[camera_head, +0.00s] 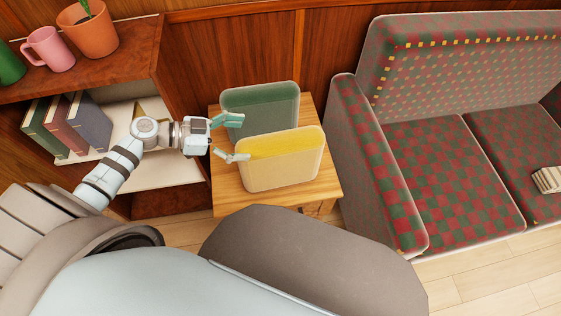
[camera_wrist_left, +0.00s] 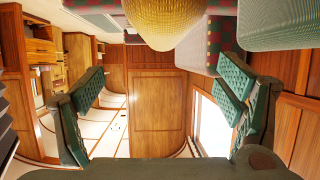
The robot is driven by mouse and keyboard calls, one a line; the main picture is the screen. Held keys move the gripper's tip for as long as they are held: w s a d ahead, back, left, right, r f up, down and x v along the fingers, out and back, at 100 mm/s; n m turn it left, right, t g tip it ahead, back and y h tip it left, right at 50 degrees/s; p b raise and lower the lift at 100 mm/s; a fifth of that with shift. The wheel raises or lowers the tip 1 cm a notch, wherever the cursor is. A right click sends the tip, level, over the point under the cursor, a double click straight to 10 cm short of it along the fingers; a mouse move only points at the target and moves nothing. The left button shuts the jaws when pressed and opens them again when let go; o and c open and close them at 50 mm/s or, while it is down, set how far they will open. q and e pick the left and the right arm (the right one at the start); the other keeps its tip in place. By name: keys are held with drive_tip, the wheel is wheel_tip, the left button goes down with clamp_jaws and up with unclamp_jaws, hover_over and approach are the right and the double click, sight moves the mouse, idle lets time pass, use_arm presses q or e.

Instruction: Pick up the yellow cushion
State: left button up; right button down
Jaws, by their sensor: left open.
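The yellow cushion (camera_head: 282,161) stands on edge on a small wooden table (camera_head: 232,196), its paler side facing me. A green cushion (camera_head: 261,107) stands just behind it. My left gripper (camera_head: 238,139) is open and empty at the left ends of both cushions. One finger overlaps the green cushion's left part, the other the yellow cushion's left edge; I cannot tell if they touch. In the left wrist view the yellow cushion (camera_wrist_left: 165,18) is at the top centre, above the open fingers (camera_wrist_left: 165,85), with the green cushion (camera_wrist_left: 275,22) to its right. My right gripper is not in view.
A wooden shelf (camera_head: 140,44) with a pink mug (camera_head: 50,48), a plant pot (camera_head: 92,34) and several books (camera_head: 88,118) is at left. A checkered seat (camera_head: 448,180) stands right of the table. A wooden wall (camera_head: 250,55) is behind.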

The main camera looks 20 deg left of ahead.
sight(275, 139)
use_arm(q)
drive_tip(key=x, duration=1)
drive_tip(key=shift+w+f, duration=0.1)
drive_tip(key=shift+w, duration=0.2)
drive_tip(key=shift+s, duration=0.1)
drive_tip(key=c, duration=2)
